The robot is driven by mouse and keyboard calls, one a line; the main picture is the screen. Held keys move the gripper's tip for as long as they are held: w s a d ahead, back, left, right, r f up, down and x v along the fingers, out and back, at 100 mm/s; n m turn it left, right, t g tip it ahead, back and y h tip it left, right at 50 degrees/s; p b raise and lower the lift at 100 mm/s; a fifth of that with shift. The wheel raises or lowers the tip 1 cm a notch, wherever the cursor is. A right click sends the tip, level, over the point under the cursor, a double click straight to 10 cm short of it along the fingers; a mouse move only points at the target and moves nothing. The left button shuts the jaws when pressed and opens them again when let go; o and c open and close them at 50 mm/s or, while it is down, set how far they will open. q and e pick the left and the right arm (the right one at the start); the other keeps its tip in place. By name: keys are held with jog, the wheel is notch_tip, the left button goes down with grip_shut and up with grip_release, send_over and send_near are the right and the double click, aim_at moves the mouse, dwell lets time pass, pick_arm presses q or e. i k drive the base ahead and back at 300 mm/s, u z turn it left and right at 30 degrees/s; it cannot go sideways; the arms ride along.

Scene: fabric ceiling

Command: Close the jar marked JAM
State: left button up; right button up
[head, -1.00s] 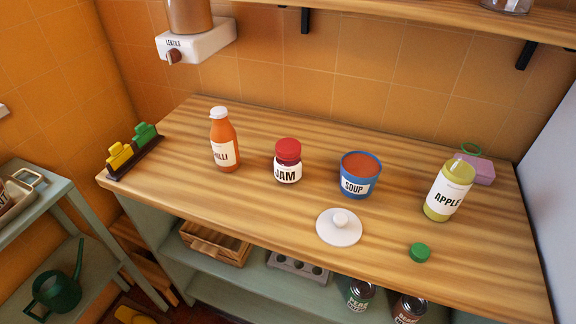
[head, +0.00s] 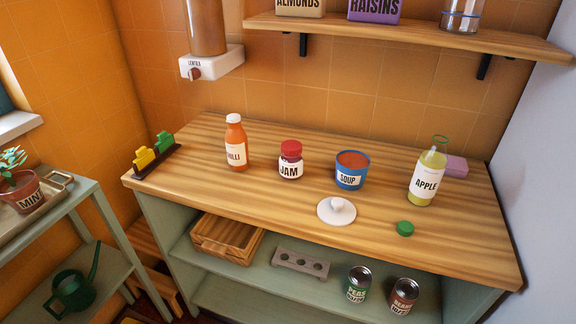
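The jar marked JAM (head: 290,168) stands upright on the wooden counter (head: 240,194), between the chilli bottle and the soup pot. A red lid (head: 291,147) sits on top of the jar; I cannot tell whether it is fully tightened. Neither of my grippers shows in the head view.
The chilli bottle (head: 236,145) is left of the jar. The blue soup pot (head: 350,176), white knobbed lid (head: 336,211), green cap (head: 405,228) and apple bottle (head: 425,180) are to its right. A shelf (head: 400,35) hangs above. The counter in front of the jar is clear.

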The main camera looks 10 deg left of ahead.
aim_at(290, 167)
jog(key=u, duration=1.85)
jog(key=i, duration=1.5)
jog(key=z, duration=2.85)
